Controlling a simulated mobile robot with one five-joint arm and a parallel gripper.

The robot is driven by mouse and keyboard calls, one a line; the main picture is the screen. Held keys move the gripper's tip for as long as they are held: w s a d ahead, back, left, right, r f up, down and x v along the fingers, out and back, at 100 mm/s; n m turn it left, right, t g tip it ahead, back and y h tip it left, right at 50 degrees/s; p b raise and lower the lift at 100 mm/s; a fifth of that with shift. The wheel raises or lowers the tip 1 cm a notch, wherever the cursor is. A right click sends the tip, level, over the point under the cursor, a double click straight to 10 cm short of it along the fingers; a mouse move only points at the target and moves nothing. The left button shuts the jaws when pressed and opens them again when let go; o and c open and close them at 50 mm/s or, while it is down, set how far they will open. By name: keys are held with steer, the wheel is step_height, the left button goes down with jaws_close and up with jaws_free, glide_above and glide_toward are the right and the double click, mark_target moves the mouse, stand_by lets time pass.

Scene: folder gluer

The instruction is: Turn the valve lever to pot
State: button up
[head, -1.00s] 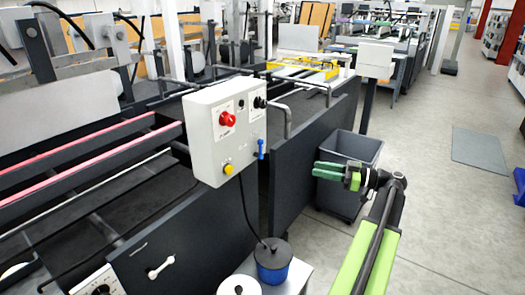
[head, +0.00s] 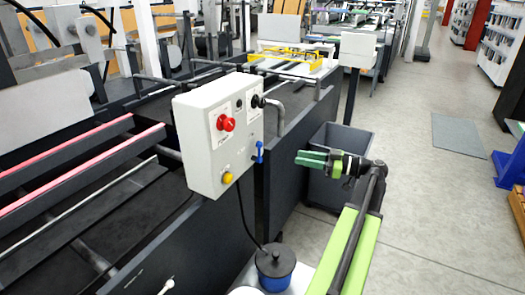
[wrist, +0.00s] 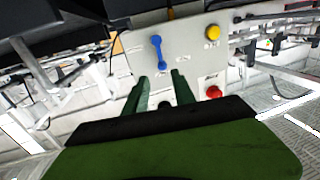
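The blue valve lever (head: 259,152) sits on the lower right of the pale control box (head: 207,155). The lever also shows in the wrist view (wrist: 157,50), beyond my fingertips, with labels too small to read around it. My gripper (head: 299,159) is to the right of the box in the head view, apart from the lever. Its two green fingers stand apart with nothing between them in the wrist view (wrist: 158,83), so it is open. A blue pot (head: 274,271) with a dark lid stands below the box, with a black cable running down to it.
The box carries a red knob (head: 226,123), a black knob (head: 257,101) and a yellow button (head: 227,178). A dark machine panel (head: 285,150) is behind my gripper. A grey bin (head: 338,148) stands beyond it. The floor at right is open, with a grey mat (head: 458,135).

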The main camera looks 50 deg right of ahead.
mark_target(263, 159)
steer(key=x, duration=1.5)
steer(key=shift+a, duration=0.1)
steer(key=shift+s, duration=0.1)
jaws_close()
stand_by(0.6)
